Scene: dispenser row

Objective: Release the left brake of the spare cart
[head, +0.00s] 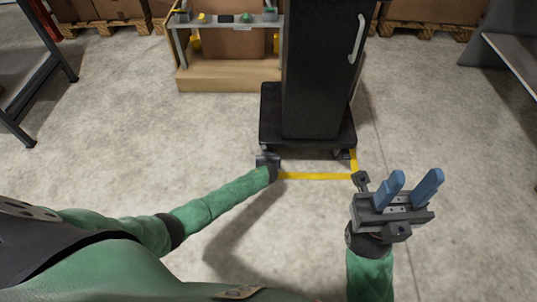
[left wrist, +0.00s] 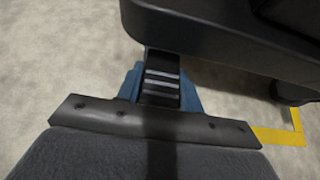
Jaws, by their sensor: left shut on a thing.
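The spare cart (head: 320,70) is a tall black cabinet on a wide black base, with a pale handle on its upper right. My left gripper (head: 268,158) is low at the near left corner of the base. In the left wrist view, its blue fingers lie on both sides of the left brake (left wrist: 161,88), a dark pedal with light ridges below the base edge (left wrist: 215,38). The gripper is shut on this pedal; the fingertips are partly hidden. My right gripper (head: 409,187) is open and empty, in front of the cart to the right.
Yellow tape (head: 315,176) marks the floor around the cart base. A wooden-based rack (head: 225,80) stands close behind on the left. A grey table (head: 30,85) is at far left, and another surface at far right. The near concrete floor is clear.

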